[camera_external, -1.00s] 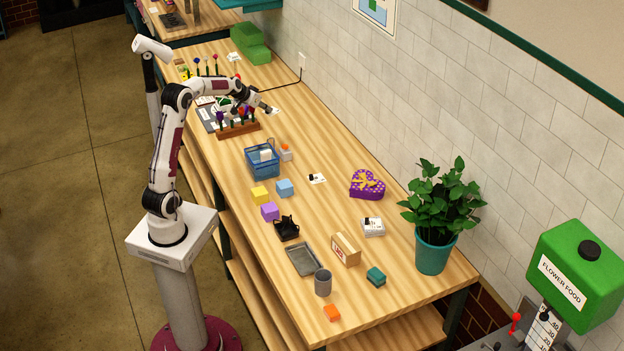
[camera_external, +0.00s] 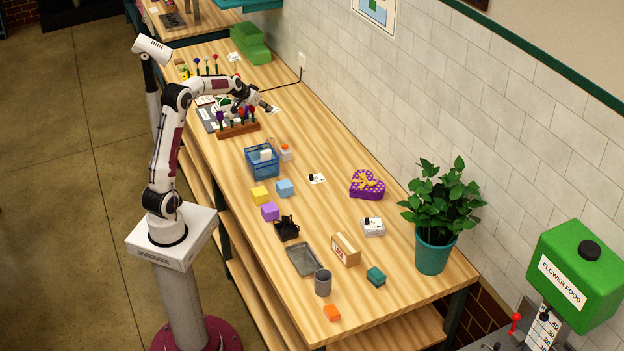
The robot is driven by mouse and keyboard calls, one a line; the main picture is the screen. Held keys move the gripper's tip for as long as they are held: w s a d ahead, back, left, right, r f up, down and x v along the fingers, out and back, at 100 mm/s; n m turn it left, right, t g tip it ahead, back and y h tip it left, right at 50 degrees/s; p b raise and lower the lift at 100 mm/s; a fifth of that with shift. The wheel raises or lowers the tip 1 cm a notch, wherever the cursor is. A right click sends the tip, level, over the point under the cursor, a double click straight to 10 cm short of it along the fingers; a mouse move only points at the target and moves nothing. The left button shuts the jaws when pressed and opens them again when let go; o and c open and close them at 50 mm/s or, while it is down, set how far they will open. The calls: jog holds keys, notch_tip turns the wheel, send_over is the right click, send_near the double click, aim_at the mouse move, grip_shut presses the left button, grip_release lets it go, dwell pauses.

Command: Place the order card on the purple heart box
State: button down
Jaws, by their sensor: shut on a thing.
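The purple heart box (camera_external: 367,186) with a yellow bow sits on the right half of the wooden table, near the tiled wall. My gripper (camera_external: 271,109) is far from it, at the far part of the table beyond the flower rack. It is shut on a small white card (camera_external: 277,110), which looks like the order card. The card is tiny here, and I cannot tell whether it touches the table. Another small white card (camera_external: 319,179) with a black piece on it lies in the middle of the table, left of the heart box.
A wooden flower rack (camera_external: 238,130) stands close to my gripper. A blue basket (camera_external: 262,162), several coloured blocks and a white switch box (camera_external: 372,227) stand nearer. A potted plant (camera_external: 432,250) is right of the heart box. Bare wood lies between my gripper and the heart box along the wall side.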

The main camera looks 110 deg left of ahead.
jog(key=w+d+f+m+t+h, duration=0.15)
jog(key=w+d, duration=0.25)
jog(key=w, duration=0.9)
jog(key=w+d+f+m+t+h, duration=0.1)
jog(key=w+d+f+m, duration=0.2)
jog(key=w, duration=1)
notch_tip(320, 180, up, 2)
jog(key=m+t+h, duration=0.2)
jog(key=m, duration=0.2)
send_over(358, 184)
jog(key=s+d, duration=0.1)
jog(key=s, duration=0.2)
jog(key=shift+s+f+m, duration=0.1)
jog(key=shift+m, duration=0.15)
notch_tip(358, 184, down, 6)
jog(key=shift+f, duration=0.15)
jog(key=shift+f, duration=1.85)
jog(key=shift+f, duration=0.15)
